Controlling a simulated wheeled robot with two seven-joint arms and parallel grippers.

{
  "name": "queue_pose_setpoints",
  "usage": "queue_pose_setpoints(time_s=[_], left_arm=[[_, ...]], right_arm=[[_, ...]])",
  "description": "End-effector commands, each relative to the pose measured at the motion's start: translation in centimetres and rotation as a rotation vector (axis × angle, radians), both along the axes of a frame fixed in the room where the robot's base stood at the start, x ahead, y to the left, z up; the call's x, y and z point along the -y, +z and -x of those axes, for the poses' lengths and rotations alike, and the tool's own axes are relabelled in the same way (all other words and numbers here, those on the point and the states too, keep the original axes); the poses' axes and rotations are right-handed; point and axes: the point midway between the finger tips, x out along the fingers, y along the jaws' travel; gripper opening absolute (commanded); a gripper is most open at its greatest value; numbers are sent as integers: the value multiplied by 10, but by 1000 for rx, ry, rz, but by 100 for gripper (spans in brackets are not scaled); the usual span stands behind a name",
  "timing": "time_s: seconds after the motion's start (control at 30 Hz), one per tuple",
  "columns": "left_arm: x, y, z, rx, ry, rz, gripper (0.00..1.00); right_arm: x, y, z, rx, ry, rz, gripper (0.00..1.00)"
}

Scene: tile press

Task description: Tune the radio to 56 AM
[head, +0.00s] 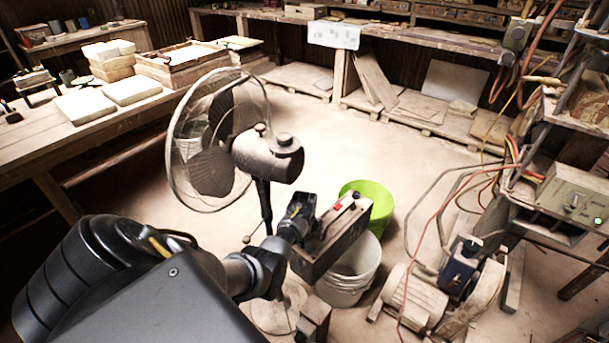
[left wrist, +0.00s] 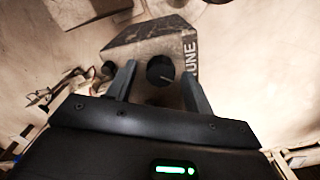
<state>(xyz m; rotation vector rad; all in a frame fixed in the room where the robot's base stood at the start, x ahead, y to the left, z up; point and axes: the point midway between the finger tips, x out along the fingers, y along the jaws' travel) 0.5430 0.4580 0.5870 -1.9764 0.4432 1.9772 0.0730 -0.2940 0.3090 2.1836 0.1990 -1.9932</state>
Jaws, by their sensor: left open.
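A worn box with a red button on top (head: 335,234) stands near the middle of the head view, and my left gripper (head: 298,217) is at its left end. The left wrist view shows the same box (left wrist: 140,45) with the word TUNE on its face. A smaller dark knob (left wrist: 108,68) is to the left. No frequency reading is legible. My right gripper is not in view.
A caged fan (head: 215,140) stands right beside the arm. A green bucket (head: 372,200) and a white bucket (head: 352,272) are close to the box. A workbench with pale slabs (head: 85,105) is at left, machinery with hoses (head: 460,262) at right. Open floor lies behind.

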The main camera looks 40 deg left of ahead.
Motion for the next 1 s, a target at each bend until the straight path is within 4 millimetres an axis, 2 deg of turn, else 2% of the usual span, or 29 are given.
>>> queue_pose_setpoints(time_s=[0.13, 0.47, 0.77, 1.0], left_arm=[[0, 0, 0, 0, 0, 0, 51], [0, 0, 0, 0, 0, 0, 8], [0, 1, 0, 0, 38, 1, 7], [0, 3, 0, -1, 177, 2, 7]], right_arm=[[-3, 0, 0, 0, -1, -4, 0], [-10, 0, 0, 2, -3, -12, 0], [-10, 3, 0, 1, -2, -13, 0], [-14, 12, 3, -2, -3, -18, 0]])
